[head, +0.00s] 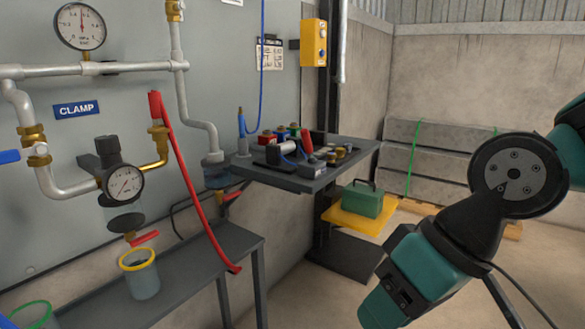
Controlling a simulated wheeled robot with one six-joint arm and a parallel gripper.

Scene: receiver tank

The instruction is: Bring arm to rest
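Teal and black links of my arm (440,245) fill the right side of the head view. A round black joint (512,175) sits at the upper right, and a teal section reaches down and left to the bottom edge. A thin black cable runs off at the lower right. I see no gripper fingers, so I cannot tell whether it holds anything. The visible arm parts are apart from the grey shelf (300,184) in the picture.
The shelf holds tools and fittings. Below it, a green box (362,199) sits on a yellow surface (352,219). Left are a grey bench (205,262), a yellow-rimmed cup (142,279), pipes, gauges and a red lever (185,170). Concrete slabs (440,160) lie behind. Some floor is open.

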